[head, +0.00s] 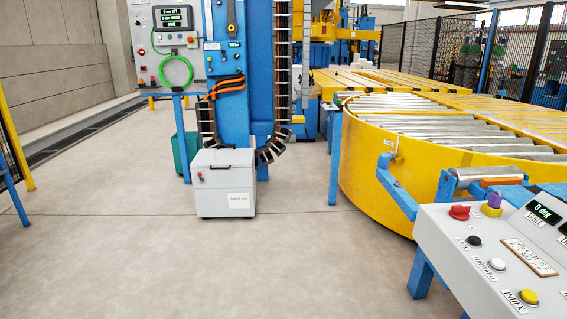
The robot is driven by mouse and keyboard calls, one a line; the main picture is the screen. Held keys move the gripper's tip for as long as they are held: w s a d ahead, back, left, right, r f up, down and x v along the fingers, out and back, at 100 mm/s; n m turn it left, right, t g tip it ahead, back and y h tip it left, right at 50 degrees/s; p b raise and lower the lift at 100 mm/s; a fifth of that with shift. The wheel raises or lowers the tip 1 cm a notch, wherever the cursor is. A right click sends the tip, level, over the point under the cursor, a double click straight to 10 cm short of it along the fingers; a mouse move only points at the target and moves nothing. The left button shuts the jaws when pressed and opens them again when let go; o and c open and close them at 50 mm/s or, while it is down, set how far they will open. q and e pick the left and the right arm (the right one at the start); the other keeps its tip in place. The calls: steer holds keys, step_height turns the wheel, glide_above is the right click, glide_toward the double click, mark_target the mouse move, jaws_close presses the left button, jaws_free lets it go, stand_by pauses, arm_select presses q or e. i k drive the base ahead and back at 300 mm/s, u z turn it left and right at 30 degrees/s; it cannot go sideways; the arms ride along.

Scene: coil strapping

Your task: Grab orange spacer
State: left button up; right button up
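A small orange piece (501,182) lies by the blue bracket at the yellow turntable's near right side, just behind the control panel. It may be the orange spacer, but it is too small to tell for certain. Neither of my grippers shows in the head view.
A grey control panel (455,236) with several buttons and a display fills the lower right. The yellow roller turntable (377,180) stands behind it. A white box (223,183) sits before the blue column (232,110). The floor (190,270) at front left is clear.

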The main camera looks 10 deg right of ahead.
mark_target(484, 183)
steer(key=z, duration=0.15)
steer(key=i, duration=2.65)
steer(key=z, duration=1.05)
steer(key=i, duration=1.85)
steer(key=z, duration=1.3)
